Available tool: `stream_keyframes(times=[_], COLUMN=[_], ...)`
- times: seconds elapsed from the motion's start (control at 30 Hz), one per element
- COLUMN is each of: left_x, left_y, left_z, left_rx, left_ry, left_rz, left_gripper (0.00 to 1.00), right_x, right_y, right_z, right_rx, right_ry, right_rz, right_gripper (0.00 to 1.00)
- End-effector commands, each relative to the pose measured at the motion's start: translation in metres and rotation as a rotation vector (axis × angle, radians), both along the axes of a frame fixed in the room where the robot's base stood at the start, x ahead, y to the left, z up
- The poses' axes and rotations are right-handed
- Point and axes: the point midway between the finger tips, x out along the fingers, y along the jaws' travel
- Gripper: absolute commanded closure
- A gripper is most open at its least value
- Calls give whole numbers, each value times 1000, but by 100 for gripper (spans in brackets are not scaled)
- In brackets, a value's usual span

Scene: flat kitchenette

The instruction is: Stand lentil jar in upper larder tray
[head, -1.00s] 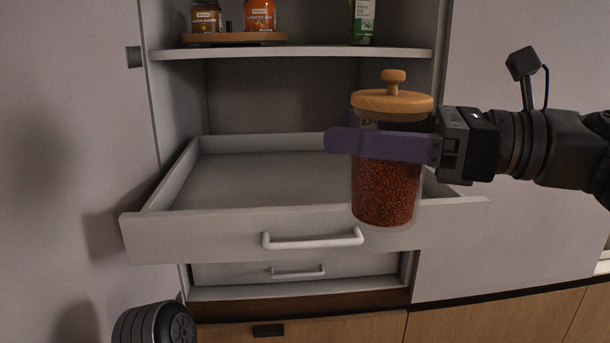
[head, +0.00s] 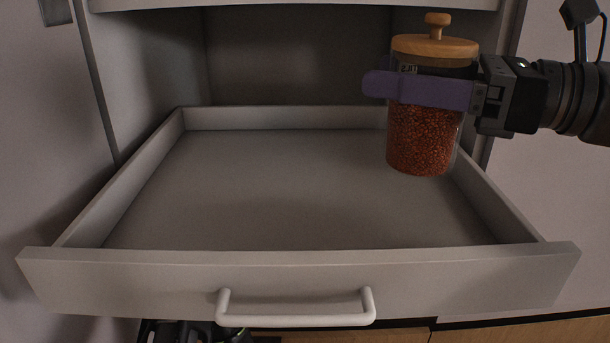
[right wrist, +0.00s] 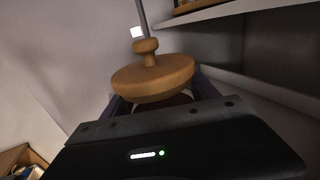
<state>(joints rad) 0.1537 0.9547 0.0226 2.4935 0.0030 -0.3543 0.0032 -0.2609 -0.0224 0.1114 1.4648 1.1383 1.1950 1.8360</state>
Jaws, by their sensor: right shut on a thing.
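The lentil jar (head: 424,141) is clear glass with red-brown lentils and a wooden knobbed lid. In the head view it is upright over the right part of the open upper larder tray (head: 300,288), overlapping its right wall. I cannot tell how far its base is above the tray floor. My right gripper (head: 418,90), with purple fingers, comes in from the right and is shut around the jar's upper part. The right wrist view shows the lid (right wrist: 152,77) beyond the gripper body. A dark piece of my left arm shows behind the tray front at the bottom; its fingers are hidden.
The tray is pulled out and its floor (head: 290,190) is empty, with wide free room left of the jar. It has low walls and a white handle (head: 296,312). A shelf (head: 290,5) spans the cabinet above it.

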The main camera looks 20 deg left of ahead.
Motion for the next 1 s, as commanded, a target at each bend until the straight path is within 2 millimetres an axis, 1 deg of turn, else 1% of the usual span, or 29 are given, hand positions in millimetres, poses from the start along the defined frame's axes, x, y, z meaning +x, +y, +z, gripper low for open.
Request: stream_keyframes(times=[0.17,0.27,0.37,0.6,0.7,1.0], left_x=[0,0,0,1,1,1], left_y=[0,0,0,0,0,0], left_z=[0,0,-2,-6,-6,-6], left_rx=[0,0,0,-2,-2,-2], left_ry=[1,1,0,-3,-3,-3], left_rz=[0,0,0,-1,-1,-1], left_gripper=[64,64,64,64,64,64], right_x=[-1,-1,0,-1,0,0], right_y=[0,0,0,0,0,0], right_z=[2,-1,-11,-51,-59,-61], right_rx=[3,3,2,2,3,3], right_ry=[-2,-1,1,2,0,-3], right_rz=[0,0,0,-1,-1,0], right_gripper=[100,100,100,100,100,100])
